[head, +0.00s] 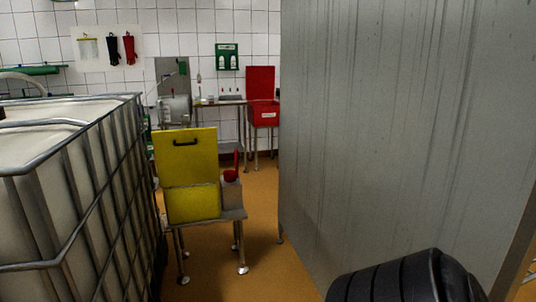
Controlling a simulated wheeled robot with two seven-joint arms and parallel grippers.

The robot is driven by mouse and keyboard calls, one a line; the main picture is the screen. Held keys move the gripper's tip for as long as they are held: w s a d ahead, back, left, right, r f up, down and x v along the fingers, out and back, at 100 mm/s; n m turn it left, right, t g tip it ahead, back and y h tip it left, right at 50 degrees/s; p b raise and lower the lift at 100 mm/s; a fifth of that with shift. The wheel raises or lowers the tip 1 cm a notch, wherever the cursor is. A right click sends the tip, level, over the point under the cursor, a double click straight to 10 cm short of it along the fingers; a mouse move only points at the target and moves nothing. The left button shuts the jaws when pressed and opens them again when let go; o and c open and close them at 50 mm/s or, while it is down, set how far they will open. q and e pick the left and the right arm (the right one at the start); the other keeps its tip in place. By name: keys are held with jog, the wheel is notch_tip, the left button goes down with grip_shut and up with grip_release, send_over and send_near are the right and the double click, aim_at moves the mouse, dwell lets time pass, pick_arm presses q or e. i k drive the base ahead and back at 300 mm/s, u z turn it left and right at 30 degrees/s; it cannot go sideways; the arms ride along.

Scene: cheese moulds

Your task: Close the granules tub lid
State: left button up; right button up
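A yellow tub (193,204) stands on a small metal-legged stand in the middle distance, left of centre. Its yellow lid (186,150) is raised upright at the back, with a black handle on the face toward me. Farther back, a red tub (265,115) stands on a metal stand by the tiled wall. Its red lid (261,82) is also raised upright. A white label on the red tub is too small to read, so I cannot tell which tub holds granules. Neither gripper is in view.
A caged white tank (132,168) fills the left side. A tall grey metal panel (390,120) blocks the right. A strip of orange floor (262,215) runs between them. A white container with a red top (231,190) stands beside the yellow tub.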

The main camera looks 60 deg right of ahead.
aim_at(183, 156)
jog(key=z, duration=0.45)
jog(key=i, duration=0.4)
jog(key=z, duration=1.35)
jog(key=i, duration=0.55)
jog(key=z, duration=0.45)
jog(key=i, duration=1.45)
jog(key=u, duration=0.4)
